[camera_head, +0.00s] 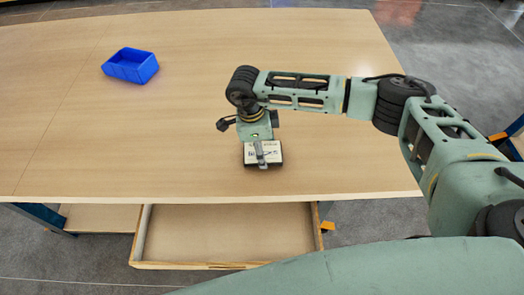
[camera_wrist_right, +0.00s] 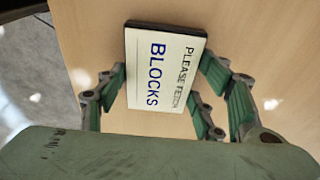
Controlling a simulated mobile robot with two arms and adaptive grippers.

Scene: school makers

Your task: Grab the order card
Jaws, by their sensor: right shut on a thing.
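The order card (camera_head: 273,156) is a small white block with a dark edge, near the front edge of the table. In the right wrist view the card (camera_wrist_right: 165,65) reads "PLEASE FETCH BLOCKS". My right gripper (camera_head: 262,154) is over the card in the head view, reaching down from the arm. In the right wrist view my right gripper (camera_wrist_right: 163,75) has its green fingers on either side of the card, shut on it. Whether the card is off the table is hard to tell. My left gripper is not in view.
A blue open bin (camera_head: 130,66) sits at the back left of the wooden table (camera_head: 190,110). An empty drawer (camera_head: 228,233) stands pulled out below the table's front edge. The tabletop between bin and card is clear.

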